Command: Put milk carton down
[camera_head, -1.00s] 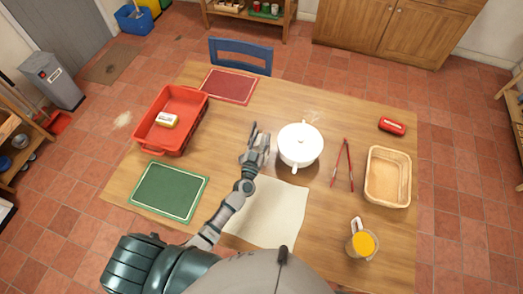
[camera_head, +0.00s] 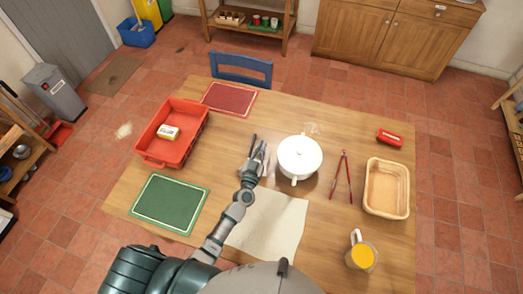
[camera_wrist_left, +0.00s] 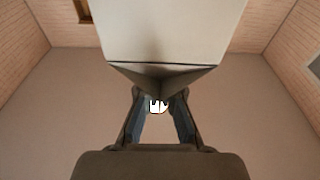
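My left gripper (camera_head: 260,143) is over the middle of the wooden table, just left of the white lidded pot (camera_head: 300,157). Its two fingers are apart, with a gap between them in both views. In the left wrist view the gripper (camera_wrist_left: 158,98) has a large pale box shape (camera_wrist_left: 172,28), like a carton with a folded end, right at its fingertips. I cannot tell whether the fingers touch it. No milk carton can be made out in the head view. My right gripper is not in view.
The table (camera_head: 228,150) holds a red tray (camera_head: 150,159) with a small yellow-and-white pack, a green mat (camera_head: 170,203), a red mat (camera_head: 230,98), a pale cloth (camera_head: 270,225), red tongs (camera_head: 342,180), a basket (camera_head: 387,212), a red case (camera_head: 389,137) and an orange-filled jug (camera_head: 361,258).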

